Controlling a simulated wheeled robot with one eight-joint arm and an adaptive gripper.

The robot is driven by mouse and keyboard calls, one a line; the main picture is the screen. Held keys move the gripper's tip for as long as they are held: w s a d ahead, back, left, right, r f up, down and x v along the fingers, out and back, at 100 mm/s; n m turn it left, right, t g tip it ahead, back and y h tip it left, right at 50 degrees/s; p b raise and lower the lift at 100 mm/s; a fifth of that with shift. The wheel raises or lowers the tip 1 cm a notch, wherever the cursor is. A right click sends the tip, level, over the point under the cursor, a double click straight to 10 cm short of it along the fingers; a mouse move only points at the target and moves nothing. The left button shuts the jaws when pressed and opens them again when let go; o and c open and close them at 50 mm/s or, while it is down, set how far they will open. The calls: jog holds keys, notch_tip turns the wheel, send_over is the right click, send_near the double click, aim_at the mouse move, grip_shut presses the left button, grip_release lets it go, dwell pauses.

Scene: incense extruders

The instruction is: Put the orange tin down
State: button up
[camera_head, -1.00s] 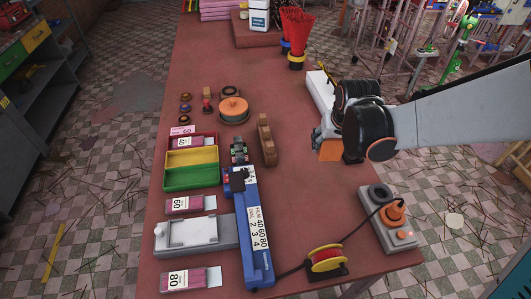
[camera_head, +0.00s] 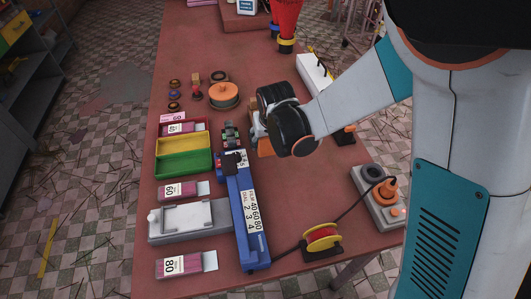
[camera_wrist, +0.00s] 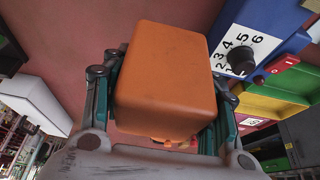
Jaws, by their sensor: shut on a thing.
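The orange tin (camera_wrist: 165,75) is a rounded box that fills the middle of the wrist view. My gripper (camera_wrist: 163,100) is shut on it, with a finger on each of its left and right sides. In the head view the tin (camera_head: 265,148) shows as a small orange patch below my gripper (camera_head: 258,128), right of the blue extruder (camera_head: 247,215). My wrist hides much of the tin there. I cannot tell its exact height over the red-brown table (camera_head: 310,190).
The extruder's numbered panel (camera_wrist: 238,50) is close to the tin's right in the wrist view. A green and yellow tray (camera_head: 183,168), a round orange-topped tin (camera_head: 224,94) and a yellow-red reel (camera_head: 321,238) stand around.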

aim_at(266, 161)
jog(key=shift+f+b, duration=0.95)
jog(key=shift+f, duration=2.8)
jog(key=shift+f, duration=0.15)
jog(key=o, duration=1.2)
